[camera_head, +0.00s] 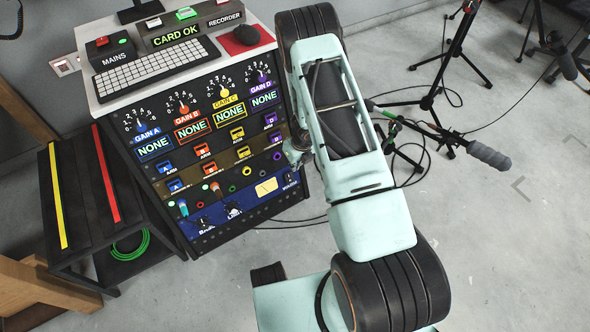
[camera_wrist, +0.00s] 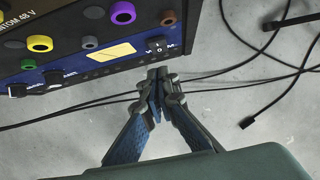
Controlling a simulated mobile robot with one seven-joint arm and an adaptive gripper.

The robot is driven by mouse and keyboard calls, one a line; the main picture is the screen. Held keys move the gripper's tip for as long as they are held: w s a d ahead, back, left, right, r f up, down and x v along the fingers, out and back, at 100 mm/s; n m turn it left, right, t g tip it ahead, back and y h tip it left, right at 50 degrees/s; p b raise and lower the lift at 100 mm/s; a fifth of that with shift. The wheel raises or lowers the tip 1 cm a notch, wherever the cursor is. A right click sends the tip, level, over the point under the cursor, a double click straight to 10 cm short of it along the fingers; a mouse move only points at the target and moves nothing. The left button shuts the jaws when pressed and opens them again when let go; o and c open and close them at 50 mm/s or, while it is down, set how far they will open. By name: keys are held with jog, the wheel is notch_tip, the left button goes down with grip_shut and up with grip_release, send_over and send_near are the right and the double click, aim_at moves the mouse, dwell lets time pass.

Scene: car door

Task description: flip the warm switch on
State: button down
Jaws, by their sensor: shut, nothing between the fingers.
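The warm switch (camera_head: 288,176) is a small dark switch with white lettering at the right end of the console's blue bottom strip. It also shows in the wrist view (camera_wrist: 157,43), beside a pale yellow meter; its position is too small to tell. My gripper (camera_wrist: 160,78) is shut and empty. In the wrist view its fingertips are just below the switch, over the panel's lower edge in the picture; I cannot tell whether they touch it. In the head view my arm hides most of the gripper.
The console (camera_head: 215,130) carries several coloured knobs, jacks and switches. A keyboard (camera_head: 157,68) lies on top. A dark bench (camera_head: 80,195) with red and yellow strips stands at left. Cables (camera_wrist: 225,85) cross the floor; microphone stands (camera_head: 430,100) stand at right.

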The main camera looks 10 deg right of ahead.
notch_tip(320, 180, up, 3)
jog(key=shift+w+f+p, duration=0.1)
jog(key=shift+f+p, duration=0.05)
jog(key=shift+p, duration=0.25)
